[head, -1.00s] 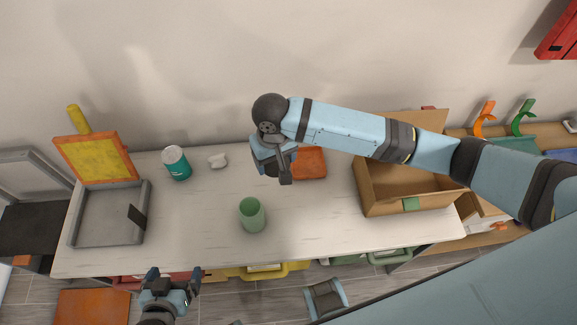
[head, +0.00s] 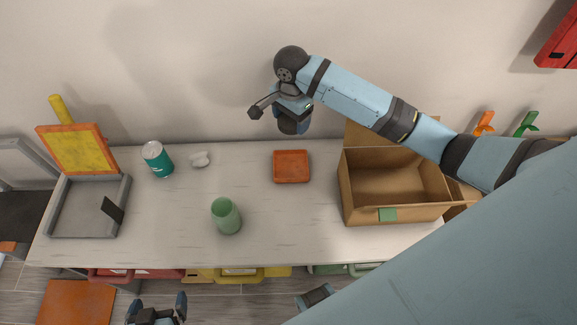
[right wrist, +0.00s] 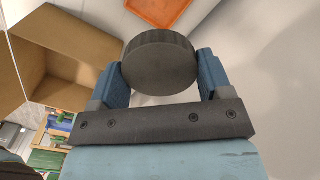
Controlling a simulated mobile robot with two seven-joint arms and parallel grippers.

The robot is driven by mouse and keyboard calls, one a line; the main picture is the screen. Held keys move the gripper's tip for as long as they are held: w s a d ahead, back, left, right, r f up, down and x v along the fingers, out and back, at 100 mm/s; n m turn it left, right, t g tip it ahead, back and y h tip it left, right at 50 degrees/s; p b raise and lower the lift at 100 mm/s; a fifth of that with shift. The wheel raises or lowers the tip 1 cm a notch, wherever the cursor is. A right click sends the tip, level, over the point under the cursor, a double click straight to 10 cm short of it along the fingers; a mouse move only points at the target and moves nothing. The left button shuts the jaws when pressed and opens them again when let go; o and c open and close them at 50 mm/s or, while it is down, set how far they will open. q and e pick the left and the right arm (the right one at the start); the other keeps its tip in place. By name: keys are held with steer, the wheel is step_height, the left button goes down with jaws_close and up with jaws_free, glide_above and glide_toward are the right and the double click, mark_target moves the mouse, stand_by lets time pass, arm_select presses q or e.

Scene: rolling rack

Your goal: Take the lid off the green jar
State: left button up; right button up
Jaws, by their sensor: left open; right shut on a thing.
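The green jar (head: 227,217) stands upright on the white table, left of the middle, and its top looks open. In the right wrist view my right gripper (right wrist: 161,60) is shut on a dark grey round lid (right wrist: 160,66), held between its two blue fingers. In the head view that gripper (head: 291,118) is raised above the back of the table, apart from the jar and to its upper right. My left gripper (head: 157,308) is open and empty below the table's front edge, at the bottom of the head view.
An orange tray (head: 291,153) lies behind and right of the jar. A cardboard box (head: 392,214) stands at the right. A teal can (head: 157,160), a small white object (head: 200,159) and a grey tray (head: 123,190) are at the left. The table around the jar is clear.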

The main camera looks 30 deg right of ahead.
steer(key=b, duration=0.1)
glide_above(291, 166)
step_height(291, 166, down, 15)
steer(key=shift+s+r, duration=0.1)
step_height(291, 166, down, 5)
steer(key=shift+a, duration=0.1)
steer(key=o, duration=0.7)
step_height(291, 166, up, 12)
steer(key=shift+r+p, duration=0.1)
steer(key=shift+p, duration=0.2)
